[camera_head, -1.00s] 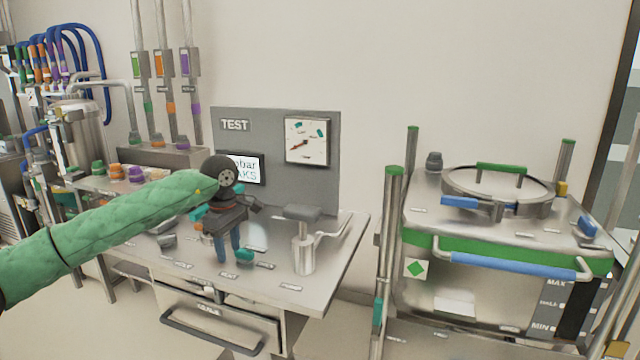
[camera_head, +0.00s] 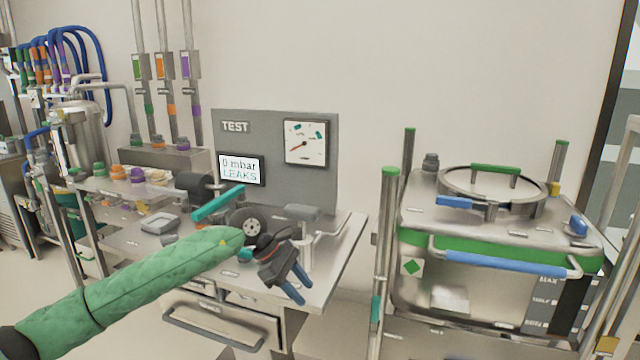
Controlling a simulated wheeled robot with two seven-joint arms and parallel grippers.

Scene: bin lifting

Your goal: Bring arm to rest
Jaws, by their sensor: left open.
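My left arm in its green sleeve comes in from the lower left. My left gripper (camera_head: 298,287) has dark jaws with blue fingers, which are apart and empty. It points down and to the right, in front of the right part of the steel test bench (camera_head: 337,262). It hides part of the bench's front edge and drawer side. My right arm and gripper are not in the picture.
The bench carries a grey TEST panel (camera_head: 270,133) with a screen and gauge, a teal-handled device (camera_head: 217,204) and a steel post (camera_head: 306,250). A lidded steel bin (camera_head: 500,262) with a blue handle stands right. Pipes and hoses fill the left.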

